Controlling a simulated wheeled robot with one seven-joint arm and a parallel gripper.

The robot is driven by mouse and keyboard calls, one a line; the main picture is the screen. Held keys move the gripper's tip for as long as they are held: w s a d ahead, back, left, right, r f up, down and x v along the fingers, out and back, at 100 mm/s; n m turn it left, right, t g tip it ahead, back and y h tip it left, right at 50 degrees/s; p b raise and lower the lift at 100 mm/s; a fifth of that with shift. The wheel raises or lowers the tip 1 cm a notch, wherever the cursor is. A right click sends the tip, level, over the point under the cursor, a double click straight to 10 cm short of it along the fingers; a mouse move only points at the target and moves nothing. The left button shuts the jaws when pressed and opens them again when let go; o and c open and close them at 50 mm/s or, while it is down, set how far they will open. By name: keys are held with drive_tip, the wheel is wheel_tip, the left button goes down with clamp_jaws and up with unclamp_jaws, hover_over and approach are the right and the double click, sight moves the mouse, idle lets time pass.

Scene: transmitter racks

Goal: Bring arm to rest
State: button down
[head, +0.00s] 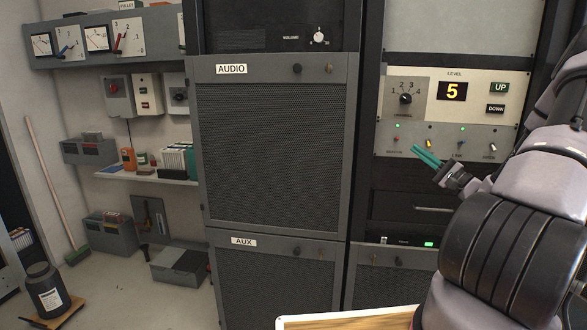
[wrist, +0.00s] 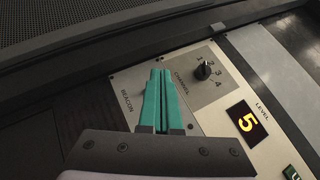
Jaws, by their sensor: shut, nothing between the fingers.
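My gripper (head: 428,156) has green fingers and is in front of the right rack, just below the control panel with the LEVEL display. The fingers are shut together and empty. In the wrist view the shut fingers (wrist: 161,100) lie over the panel between the BEACON label and the CHANNEL knob (wrist: 205,70). Whether the fingertips touch the panel cannot be told. My arm reaches in from the right side of the head view.
The AUDIO rack door (head: 270,150) stands left of the right rack. The LEVEL display (head: 453,91) reads 5, beside the UP button (head: 500,88) and DOWN button (head: 496,108). A wood-topped surface (head: 350,320) is at the bottom. Open floor lies at left.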

drive_tip(key=s+a+r+n+g+h, duration=0.1)
drive_tip(key=s+a+r+n+g, duration=0.15)
drive_tip(key=s+a+g, duration=0.35)
drive_tip(key=s+a+r+n+g, duration=0.25)
drive_tip(key=a+n+g, duration=0.2)
drive_tip(key=a, duration=0.45)
drive_tip(key=s+a+r+n+g+h, duration=0.1)
drive_tip(key=s+a+n+g, duration=0.2)
drive_tip(key=s+a+g, duration=0.3)
drive_tip(key=s+d+r+t+h, duration=0.1)
drive_tip(key=s+r+t+h, duration=0.4)
drive_tip(key=s+r+h, duration=0.4)
drive_tip(key=shift+s+d+r+h, duration=0.15)
drive_tip(key=shift+s+r+h, duration=0.4)
drive_tip(key=shift+s, duration=0.55)
drive_tip(key=shift+r+t, duration=0.1)
drive_tip(key=shift+t, duration=0.15)
